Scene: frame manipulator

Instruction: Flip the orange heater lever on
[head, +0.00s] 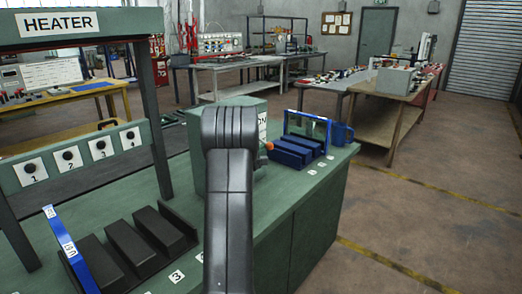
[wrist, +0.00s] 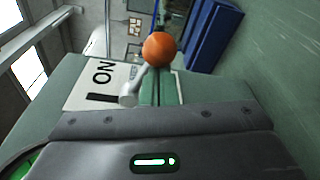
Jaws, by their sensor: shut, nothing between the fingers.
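The heater lever has an orange ball knob (wrist: 159,49) on a pale metal rod (wrist: 139,82). The rod comes out beside a slot in a green box, next to a white ON label (wrist: 98,80). In the head view the orange knob (head: 269,146) shows just right of my arm, which hides much of the green box (head: 255,104). My gripper (wrist: 155,120) spans the bottom of the wrist view, shut and empty. The knob and rod show beyond its edge, apparently not held. Whether it touches the rod's base is unclear.
Black blocks (head: 128,244), a blue frame (head: 70,249) and the HEATER frame (head: 78,25) stand at left. The floor (head: 420,215) at right is clear.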

